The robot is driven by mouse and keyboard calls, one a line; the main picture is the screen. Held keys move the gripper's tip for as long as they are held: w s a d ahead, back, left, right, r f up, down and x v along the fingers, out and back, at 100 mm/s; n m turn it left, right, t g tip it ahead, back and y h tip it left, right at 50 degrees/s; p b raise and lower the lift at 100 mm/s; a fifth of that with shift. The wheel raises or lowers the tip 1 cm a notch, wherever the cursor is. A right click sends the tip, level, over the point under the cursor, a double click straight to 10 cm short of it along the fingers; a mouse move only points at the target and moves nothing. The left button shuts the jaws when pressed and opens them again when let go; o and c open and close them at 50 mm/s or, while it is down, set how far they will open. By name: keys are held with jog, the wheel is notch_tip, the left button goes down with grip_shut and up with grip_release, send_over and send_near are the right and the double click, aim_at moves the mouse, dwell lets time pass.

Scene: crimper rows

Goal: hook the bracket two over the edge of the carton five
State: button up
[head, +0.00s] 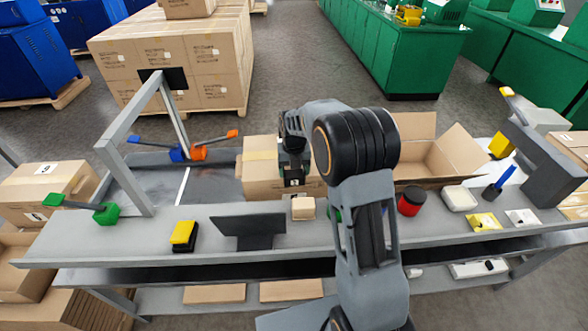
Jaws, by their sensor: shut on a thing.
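My gripper (292,172) points down over a closed, taped carton (262,172) at the middle of the bench. It is shut on a small dark thing that is mostly hidden by the fingers; I cannot tell whether it is bracket two. I cannot tell whether the gripper touches the carton. An open carton (418,176) with raised flaps stands to the right, partly behind my arm. No number is readable on either carton, so I cannot tell which is carton five.
The grey bench (350,222) holds a black angled plate (250,230), a yellow-black block (183,234), a beige block (303,208), a red-black cylinder (411,200) and a white tray (459,198). A grey frame (125,140) rises at left, a dark grey arch (545,160) at right.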

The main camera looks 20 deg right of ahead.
jog(key=o, duration=0.9)
notch_tip(320, 180, up, 14)
jog(key=shift+f+p, duration=0.1)
jog(key=shift+p, duration=0.45)
